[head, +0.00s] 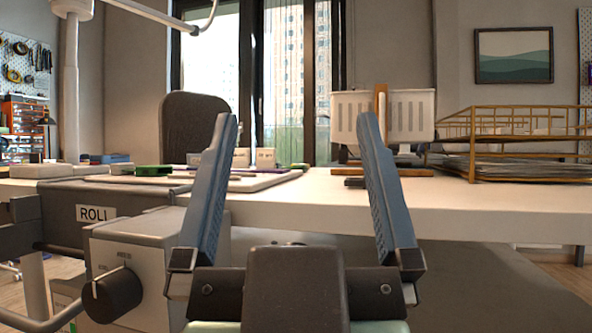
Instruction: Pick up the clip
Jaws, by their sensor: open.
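My gripper (298,120) is open and empty, its two blue fingers spread wide and pointing up in the picture toward the table (470,197). No object sits between the fingers that I can tell is held. I cannot pick out the clip for sure. A small dark piece (355,182) lies at the table edge beside the right finger, too small and partly covered to name. A green block (152,170) and several small items lie at the left on a pale board (255,183).
A white slotted basket (410,118) stands behind the right finger, with a wooden upright (381,100) in front. A yellow wire tray (540,168) holds papers at the right. A grey box with a knob (140,262) stands below the table edge at left. The table's right front is clear.

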